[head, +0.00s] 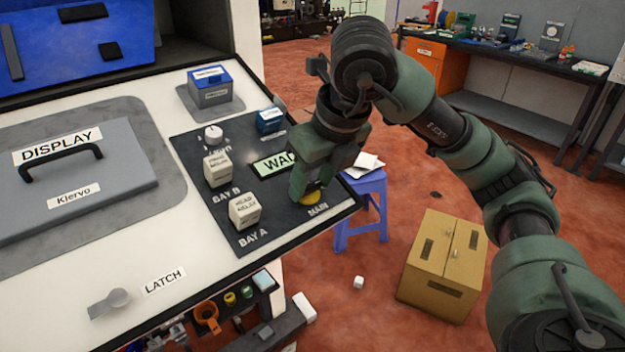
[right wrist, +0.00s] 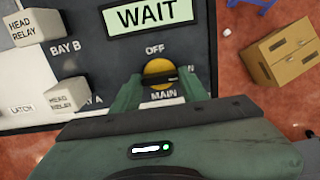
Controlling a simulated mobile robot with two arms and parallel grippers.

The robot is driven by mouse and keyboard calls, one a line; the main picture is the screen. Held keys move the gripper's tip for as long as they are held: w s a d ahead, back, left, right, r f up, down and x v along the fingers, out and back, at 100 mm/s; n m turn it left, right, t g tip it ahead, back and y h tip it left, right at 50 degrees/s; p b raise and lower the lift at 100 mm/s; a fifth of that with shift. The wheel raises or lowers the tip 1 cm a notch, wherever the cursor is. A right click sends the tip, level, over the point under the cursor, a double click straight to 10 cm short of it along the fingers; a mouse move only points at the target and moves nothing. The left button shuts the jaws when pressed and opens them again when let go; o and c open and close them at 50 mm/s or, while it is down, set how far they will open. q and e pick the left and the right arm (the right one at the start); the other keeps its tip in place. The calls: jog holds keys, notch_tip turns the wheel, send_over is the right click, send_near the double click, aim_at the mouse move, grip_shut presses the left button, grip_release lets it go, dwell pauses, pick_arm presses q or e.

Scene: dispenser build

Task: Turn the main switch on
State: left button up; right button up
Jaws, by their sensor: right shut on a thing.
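The main switch is a round yellow knob (head: 311,198) at the right front corner of the dark panel, by the MAIN label. In the right wrist view the yellow knob (right wrist: 158,70) has a dark bar across it, lying roughly level in the picture, with OFF printed above. My right gripper (head: 308,186) comes down over the knob. In the right wrist view its two green fingers (right wrist: 160,84) stand on either side of the knob, shut on it. A display reading WAIT (right wrist: 151,14) lies beyond the knob. My left gripper is not in view.
Cream relay blocks sit in BAY A (head: 244,210) and BAY B (head: 217,169), left of my gripper. A cardboard box (head: 443,266) and blue stool (head: 363,205) are on the floor at right.

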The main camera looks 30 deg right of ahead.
jog(key=o, duration=1.4)
jog(key=shift+r, duration=0.1)
jog(key=shift+p+v, duration=0.75)
jog(key=shift+v, duration=3.05)
